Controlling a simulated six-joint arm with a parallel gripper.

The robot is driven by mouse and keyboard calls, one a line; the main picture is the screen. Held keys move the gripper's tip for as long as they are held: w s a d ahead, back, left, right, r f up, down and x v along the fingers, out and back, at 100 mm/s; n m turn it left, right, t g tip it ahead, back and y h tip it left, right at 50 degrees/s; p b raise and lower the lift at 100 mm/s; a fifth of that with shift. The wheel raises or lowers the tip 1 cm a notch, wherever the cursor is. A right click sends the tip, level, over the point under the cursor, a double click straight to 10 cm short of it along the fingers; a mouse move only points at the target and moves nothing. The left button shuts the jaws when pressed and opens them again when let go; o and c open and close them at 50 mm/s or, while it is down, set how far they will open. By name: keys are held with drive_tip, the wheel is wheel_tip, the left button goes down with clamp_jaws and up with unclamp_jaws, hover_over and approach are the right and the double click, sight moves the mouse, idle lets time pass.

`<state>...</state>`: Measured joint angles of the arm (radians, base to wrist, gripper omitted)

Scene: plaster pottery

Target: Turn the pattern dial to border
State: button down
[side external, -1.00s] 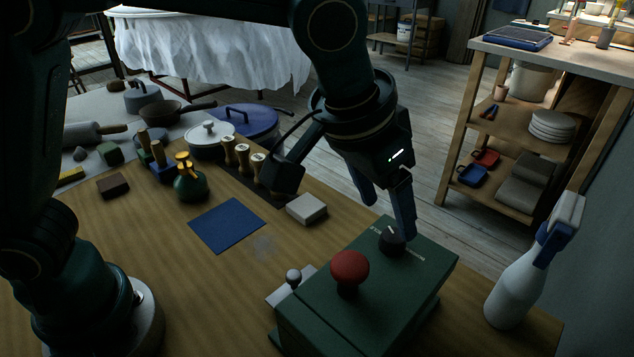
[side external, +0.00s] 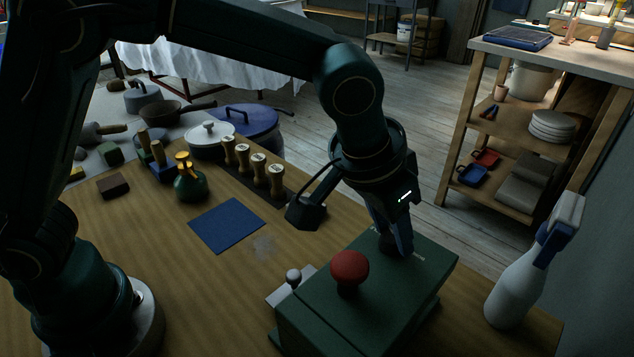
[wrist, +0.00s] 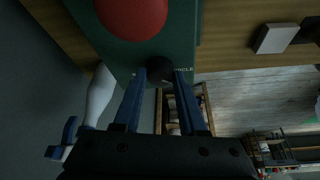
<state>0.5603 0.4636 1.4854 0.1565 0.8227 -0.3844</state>
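The pattern dial (side external: 387,243) is a black round knob on the top of a green box (side external: 350,300), mostly hidden by my fingers in the side view. In the wrist view the dial (wrist: 160,68) sits between my two blue fingertips and fills the gap between them. My gripper (side external: 393,240) points down at the box and looks shut on the dial. Light lettering ending in "RCLE" shows right of the dial in the wrist view. The dial's pointer and the word border cannot be made out.
A red mushroom button (side external: 350,267) stands on the box close to the dial. A small lever with a grey ball (side external: 293,276) is beside the box. A white spray bottle (side external: 515,290) stands at right. Wooden-handled stamps (side external: 258,165) and a blue mat (side external: 227,225) lie at left.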

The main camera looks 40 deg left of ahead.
drive_tip(key=shift+m, duration=0.3)
drive_tip(key=m, duration=0.2)
drive_tip(key=m+h, duration=0.1)
drive_tip(key=m, duration=0.1)
drive_tip(key=shift+w+a+g+h, duration=0.1)
drive_tip(key=shift+a+g+h, duration=0.05)
drive_tip(key=shift+g+h, duration=0.2)
drive_tip(key=m+g, duration=0.1)
drive_tip(key=m, duration=0.2)
drive_tip(key=m+g+h, duration=0.1)
drive_tip(key=m, duration=0.2)
drive_tip(key=shift+w+m+h, duration=0.15)
drive_tip(key=shift+m+h, duration=0.1)
drive_tip(key=shift+m, duration=0.15)
drive_tip(key=m+g, duration=0.2)
drive_tip(key=m, duration=0.3)
drive_tip(key=shift+w+m, duration=0.15)
drive_tip(key=shift+m, duration=0.15)
drive_tip(key=shift+m+g, duration=0.75)
drive_tip(key=shift+m, duration=0.95)
drive_tip(key=shift+a+f+m+g+y, duration=0.1)
drive_tip(key=shift+m+g+y, duration=0.35)
drive_tip(key=shift+m, duration=0.45)
drive_tip(key=shift+c, duration=2.3)
unclamp_jaws()
